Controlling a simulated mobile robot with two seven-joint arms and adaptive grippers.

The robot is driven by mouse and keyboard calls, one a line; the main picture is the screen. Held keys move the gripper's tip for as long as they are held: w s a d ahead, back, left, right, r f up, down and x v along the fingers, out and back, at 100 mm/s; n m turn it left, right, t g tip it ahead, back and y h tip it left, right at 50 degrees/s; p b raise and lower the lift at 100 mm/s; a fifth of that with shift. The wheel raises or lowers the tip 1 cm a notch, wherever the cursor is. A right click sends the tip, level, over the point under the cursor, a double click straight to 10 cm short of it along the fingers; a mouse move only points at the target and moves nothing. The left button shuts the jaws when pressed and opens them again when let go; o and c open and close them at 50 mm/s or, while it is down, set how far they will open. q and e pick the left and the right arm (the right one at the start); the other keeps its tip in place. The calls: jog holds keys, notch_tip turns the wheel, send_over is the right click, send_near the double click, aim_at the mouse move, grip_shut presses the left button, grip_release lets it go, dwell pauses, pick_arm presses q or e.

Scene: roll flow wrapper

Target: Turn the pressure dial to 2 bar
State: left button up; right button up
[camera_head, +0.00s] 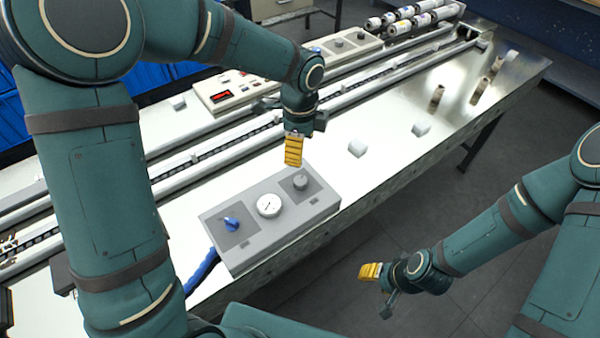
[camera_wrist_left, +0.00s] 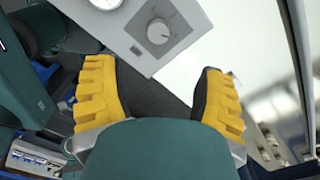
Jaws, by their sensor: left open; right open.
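A grey control box (camera_head: 240,245) sits at the near edge of the metal table. It carries a blue knob (camera_head: 231,224), a round white gauge (camera_head: 269,205) and a grey dial (camera_head: 300,182). The grey dial also shows in the left wrist view (camera_wrist_left: 158,31), with a scale around it. My left gripper (camera_head: 294,152) is above and behind the dial, apart from it. In the left wrist view the yellow fingers (camera_wrist_left: 155,95) are spread with nothing between them. My right gripper (camera_head: 371,275) is open and empty, off the table over the floor. The gauge reading is too small to tell.
Conveyor rails (camera_head: 215,147) run along the table behind the box. A panel with red displays (camera_head: 225,95) stands beyond them. White blocks (camera_head: 357,148) and brown rolls (camera_head: 437,95) lie to the right. A blue hose (camera_head: 203,270) is at the box's left.

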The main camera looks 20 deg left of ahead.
aim_at(301, 180)
pick_arm(q)
notch_tip(301, 180, down, 13)
jog(key=b, duration=0.2)
jog(key=shift+s+d+r+b, duration=0.1)
jog(key=shift+r+b, duration=0.1)
jog(key=shift+b, duration=0.15)
grip_shut()
